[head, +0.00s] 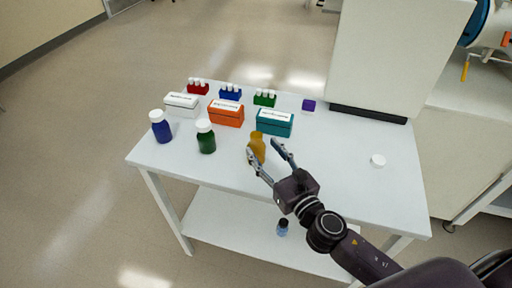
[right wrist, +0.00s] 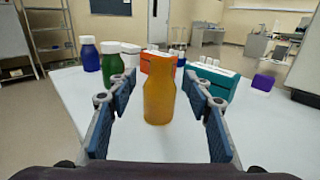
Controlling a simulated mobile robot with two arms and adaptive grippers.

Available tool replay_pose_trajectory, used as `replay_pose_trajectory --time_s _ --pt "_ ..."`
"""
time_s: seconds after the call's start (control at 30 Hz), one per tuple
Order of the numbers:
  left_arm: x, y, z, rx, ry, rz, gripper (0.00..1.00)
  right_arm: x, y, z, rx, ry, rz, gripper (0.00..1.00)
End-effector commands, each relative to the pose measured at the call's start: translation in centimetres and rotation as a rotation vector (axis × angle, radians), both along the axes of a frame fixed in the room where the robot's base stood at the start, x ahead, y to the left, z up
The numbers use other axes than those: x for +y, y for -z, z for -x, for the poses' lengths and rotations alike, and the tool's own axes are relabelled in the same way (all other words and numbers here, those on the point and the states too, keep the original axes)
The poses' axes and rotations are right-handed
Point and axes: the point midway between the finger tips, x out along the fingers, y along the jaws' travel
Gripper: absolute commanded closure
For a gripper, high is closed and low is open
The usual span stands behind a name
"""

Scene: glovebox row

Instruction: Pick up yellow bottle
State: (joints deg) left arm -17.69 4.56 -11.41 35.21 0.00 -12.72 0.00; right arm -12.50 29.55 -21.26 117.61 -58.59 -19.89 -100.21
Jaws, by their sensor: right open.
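The yellow bottle (head: 257,148) is amber-yellow, has no cap and stands upright near the front edge of the white table. My right gripper (head: 265,148) is open around it in the head view, one finger on each side. In the right wrist view the yellow bottle (right wrist: 159,90) stands between the fingers of the right gripper (right wrist: 160,100), with a visible gap on each side. My left gripper is not in view.
A green bottle (head: 206,137) and a blue bottle (head: 160,127) stand left of the yellow one. Orange (head: 226,114), teal (head: 274,123) and white (head: 181,105) boxes stand behind. A purple cube (head: 308,105) is farther back. The table (head: 330,160) is clear to the right.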

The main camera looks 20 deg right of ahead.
Motion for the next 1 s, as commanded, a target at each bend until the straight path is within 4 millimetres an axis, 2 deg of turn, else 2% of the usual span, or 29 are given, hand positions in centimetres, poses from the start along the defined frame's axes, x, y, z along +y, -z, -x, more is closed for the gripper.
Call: replay_pose_trajectory --time_s 0.07,0.17,0.33,0.5,0.67,1.0 --pt "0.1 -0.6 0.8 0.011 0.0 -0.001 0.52 0.1 -0.5 -0.9 -0.002 0.001 0.0 0.54" --pt "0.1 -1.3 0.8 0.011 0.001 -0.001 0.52 0.4 -1.0 -2.3 -0.003 0.001 0.0 0.54" --pt "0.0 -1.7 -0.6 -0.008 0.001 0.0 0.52 0.8 -0.8 -4.4 -0.001 0.002 0.0 0.54" --pt "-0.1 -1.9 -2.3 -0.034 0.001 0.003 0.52 0.9 -0.7 -4.9 0.0 0.0 0.001 0.54" --pt "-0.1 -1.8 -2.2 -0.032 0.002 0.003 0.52 0.9 -0.6 -4.9 0.0 0.0 0.001 0.55" --pt "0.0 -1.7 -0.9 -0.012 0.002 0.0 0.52 0.9 -0.6 -4.9 0.0 0.001 0.001 0.92"
